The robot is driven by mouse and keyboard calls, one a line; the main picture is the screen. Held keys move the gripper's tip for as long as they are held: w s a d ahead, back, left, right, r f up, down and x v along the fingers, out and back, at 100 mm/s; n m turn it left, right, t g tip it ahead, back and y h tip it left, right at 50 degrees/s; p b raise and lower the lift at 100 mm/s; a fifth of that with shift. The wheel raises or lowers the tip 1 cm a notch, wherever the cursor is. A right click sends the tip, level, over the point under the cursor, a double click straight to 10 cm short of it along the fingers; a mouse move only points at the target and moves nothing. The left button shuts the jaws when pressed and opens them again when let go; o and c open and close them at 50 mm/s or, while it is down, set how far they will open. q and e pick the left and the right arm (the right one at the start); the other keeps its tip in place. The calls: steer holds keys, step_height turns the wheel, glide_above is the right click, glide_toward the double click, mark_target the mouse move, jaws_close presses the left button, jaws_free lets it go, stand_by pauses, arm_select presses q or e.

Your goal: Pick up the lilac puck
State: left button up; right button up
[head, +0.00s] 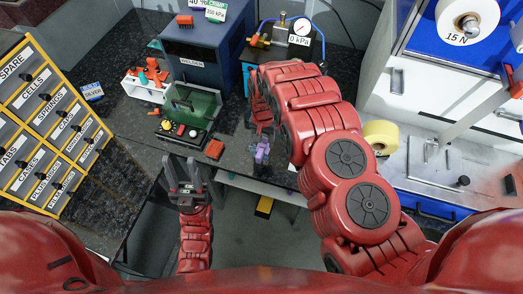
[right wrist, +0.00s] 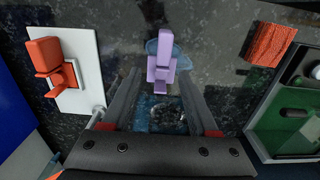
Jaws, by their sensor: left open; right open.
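The lilac puck (head: 261,150) stands on the dark speckled bench near its front edge in the head view. In the right wrist view the lilac puck (right wrist: 161,62) looks like a small blocky piece with a narrow stem, by a bluish translucent patch. My right gripper (right wrist: 160,85) is open, its two fingers on either side of the line to the puck, with the puck around and beyond the tips; contact cannot be told. In the head view my right arm mostly hides that gripper. My left gripper (head: 181,172) is open and empty at the bench's front edge.
An orange block (head: 215,149) lies left of the puck and also shows in the right wrist view (right wrist: 270,45). The blue welder (head: 195,62) with its green shield (head: 193,106) stands behind. A white plate with an orange clamp (right wrist: 48,58) is left in the wrist view.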

mark_target(262, 148)
steer(key=shift+a+f+p, duration=0.1)
steer(key=shift+f+p, duration=0.15)
steer(key=shift+p, duration=0.05)
steer(key=f+p, duration=0.1)
steer(key=f, duration=0.2)
steer(key=shift+s+a+f+p, duration=0.1)
steer(key=shift+s+f+p, duration=0.1)
steer(key=shift+p, duration=0.15)
steer(key=shift+w+f, duration=0.1)
steer(key=shift+f, duration=0.4)
steer(key=shift+c, duration=0.3)
jaws_close()
